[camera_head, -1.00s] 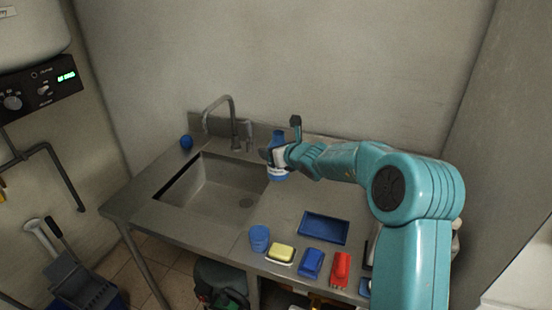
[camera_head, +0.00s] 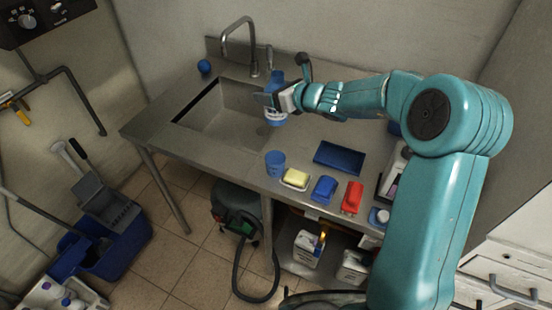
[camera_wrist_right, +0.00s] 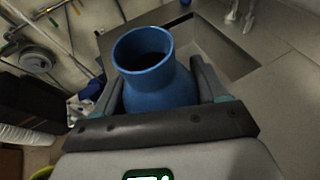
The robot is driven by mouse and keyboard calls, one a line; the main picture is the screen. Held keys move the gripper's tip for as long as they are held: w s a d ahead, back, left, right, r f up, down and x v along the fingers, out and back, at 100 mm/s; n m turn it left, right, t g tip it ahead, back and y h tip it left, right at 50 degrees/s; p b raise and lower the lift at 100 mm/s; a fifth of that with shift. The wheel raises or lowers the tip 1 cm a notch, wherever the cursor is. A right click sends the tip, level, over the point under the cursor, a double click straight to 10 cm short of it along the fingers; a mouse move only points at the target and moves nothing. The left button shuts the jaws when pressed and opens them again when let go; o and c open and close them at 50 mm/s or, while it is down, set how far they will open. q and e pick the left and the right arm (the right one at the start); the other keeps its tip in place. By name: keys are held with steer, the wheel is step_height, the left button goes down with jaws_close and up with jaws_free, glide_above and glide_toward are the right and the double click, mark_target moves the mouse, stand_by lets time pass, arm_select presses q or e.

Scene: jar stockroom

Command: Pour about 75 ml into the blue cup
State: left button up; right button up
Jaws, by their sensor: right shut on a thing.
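The blue cup (camera_head: 275,163) stands on the steel counter near its front edge, right of the sink. My right gripper (camera_head: 272,101) is shut on a blue bottle (camera_head: 277,118) with a pale label. It holds the bottle roughly upright near the sink's right side, behind the cup and apart from it. In the right wrist view the bottle's open round mouth (camera_wrist_right: 143,50) shows between the two fingers; its inside is dark and I cannot see a liquid level. The left gripper is not in view.
A sink (camera_head: 225,120) with a tall faucet (camera_head: 240,45) lies left of the bottle. Right of the cup are a yellow sponge (camera_head: 296,178) on a dish, a blue item (camera_head: 324,188), a red item (camera_head: 352,197) and a blue tray (camera_head: 339,157). A blue ball (camera_head: 204,67) sits at the back left.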

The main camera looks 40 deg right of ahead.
steer(key=s+a+f+n+g+y+b, duration=0.1)
steer(key=s+a+f+n+y+b, duration=0.1)
steer(key=s+a+f+b, duration=0.2)
steer(key=s+a+f+n+g+y+b, duration=0.1)
steer(key=s+a+f+n+y+b, duration=0.2)
steer(key=a+f+b, duration=0.6)
steer(key=shift+s+a+f+y+b, duration=0.3)
steer(key=shift+s+a+f+b, duration=0.15)
steer(key=shift+a, duration=0.5)
